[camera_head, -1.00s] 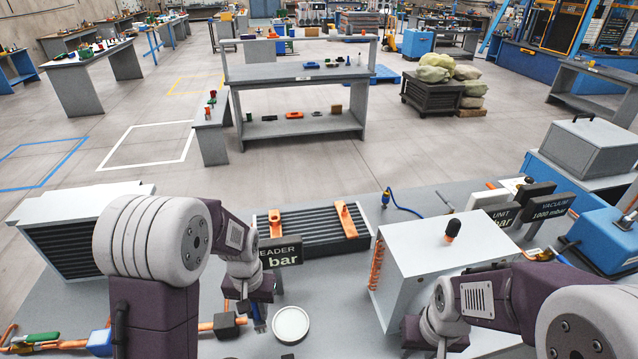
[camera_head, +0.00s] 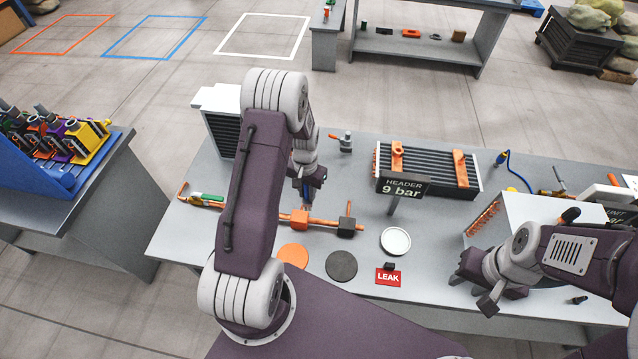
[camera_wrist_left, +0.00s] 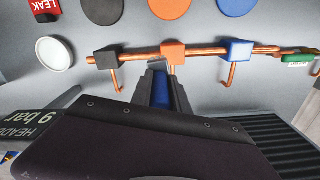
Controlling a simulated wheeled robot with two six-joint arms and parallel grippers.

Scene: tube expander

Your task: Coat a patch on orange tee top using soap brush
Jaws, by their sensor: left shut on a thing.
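My left gripper (camera_head: 306,200) is shut on the soap brush, whose blue handle (camera_wrist_left: 163,92) shows between the fingers in the left wrist view. The brush tip is over or beside the top of the orange tee (camera_head: 299,216); I cannot tell whether it touches. The orange tee (camera_wrist_left: 173,52) sits on a copper pipe between the black tee (camera_head: 347,227) and the blue tee (camera_wrist_left: 235,50). The round white dish (camera_head: 395,241) lies to the right of the pipe. My right gripper (camera_head: 488,304) hangs by the white box; its fingers are unclear.
An orange disc (camera_head: 293,256), a dark disc (camera_head: 341,265) and a red LEAK sign (camera_head: 388,277) lie in front of the pipe. The "9 bar" sign (camera_head: 403,187) stands before the finned header (camera_head: 430,168). A white box (camera_head: 520,216) with copper coils stands at right.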

